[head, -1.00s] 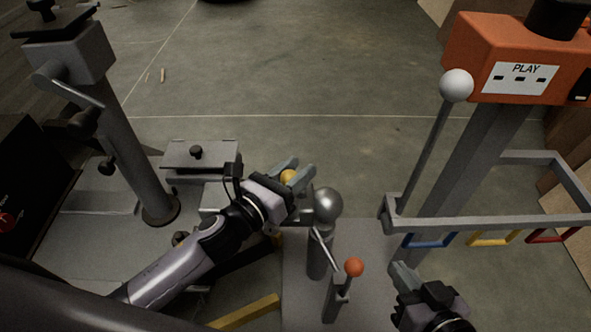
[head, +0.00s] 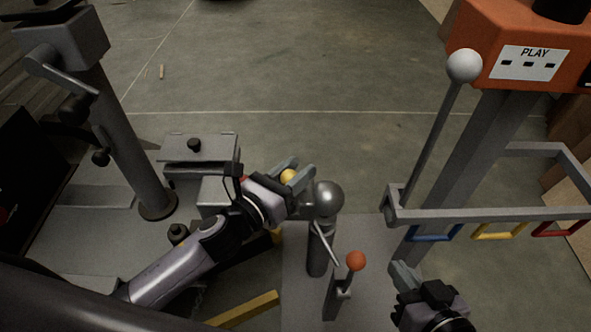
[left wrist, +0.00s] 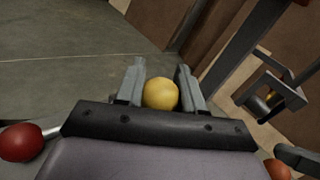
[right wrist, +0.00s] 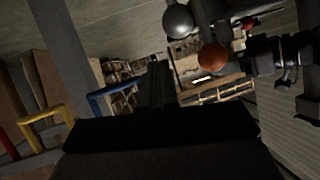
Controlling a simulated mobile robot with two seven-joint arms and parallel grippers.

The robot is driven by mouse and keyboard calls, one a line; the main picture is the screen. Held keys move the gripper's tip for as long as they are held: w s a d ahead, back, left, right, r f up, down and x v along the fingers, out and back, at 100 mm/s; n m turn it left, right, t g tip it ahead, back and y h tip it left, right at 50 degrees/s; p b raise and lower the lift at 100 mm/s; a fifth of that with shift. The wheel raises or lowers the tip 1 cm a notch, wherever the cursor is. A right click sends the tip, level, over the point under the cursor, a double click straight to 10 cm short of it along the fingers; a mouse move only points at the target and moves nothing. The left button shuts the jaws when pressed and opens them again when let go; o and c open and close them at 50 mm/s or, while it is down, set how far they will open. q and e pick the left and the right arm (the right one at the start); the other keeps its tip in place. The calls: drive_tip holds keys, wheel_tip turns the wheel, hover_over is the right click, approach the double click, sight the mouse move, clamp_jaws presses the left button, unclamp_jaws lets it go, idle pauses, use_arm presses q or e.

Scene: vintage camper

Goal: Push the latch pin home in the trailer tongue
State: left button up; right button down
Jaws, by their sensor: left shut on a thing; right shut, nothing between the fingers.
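A yellow ball knob (head: 288,176), probably the head of the latch pin, sits between the fingers of my left gripper (head: 297,174). The left wrist view shows the same yellow knob (left wrist: 160,94) with a finger on each side. The pin's shank and its hole are hidden by my gripper. A grey ball (head: 326,198) on a post stands just right of the left gripper. My right gripper (head: 403,277) is shut and empty, low in the head view, right of the post. It shows dark in the right wrist view (right wrist: 155,88).
A lever with an orange knob (head: 355,261) stands between the post and my right gripper. A tall lever with a white knob (head: 464,66) and a rail with blue, yellow and red handles (head: 490,216) stand at right. A grey jack column (head: 130,160) stands at left.

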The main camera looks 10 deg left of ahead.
use_arm(q)
drive_tip(key=shift+f+b, duration=0.65)
drive_tip(key=shift+f, duration=0.15)
use_arm(e)
drive_tip(key=shift+f, duration=0.75)
use_arm(q)
drive_tip(key=o, duration=1.2)
drive_tip(key=shift+s+a, duration=0.15)
drive_tip(key=shift+s, duration=0.2)
drive_tip(key=v, duration=0.6)
drive_tip(key=shift+s+a+p, duration=0.15)
drive_tip(key=shift+p, duration=0.25)
use_arm(e)
drive_tip(key=shift+w+a+r+m+y, duration=0.2)
drive_tip(key=shift+a+r+y, duration=0.3)
drive_tip(key=shift+a+r, duration=0.35)
drive_tip(key=shift+w+a+r+m+y, duration=0.1)
drive_tip(key=shift+w+a+r+y, duration=0.1)
drive_tip(key=shift+a+r+y, duration=0.6)
drive_tip(key=shift+d+r+h, duration=0.25)
drive_tip(key=shift+h, duration=0.05)
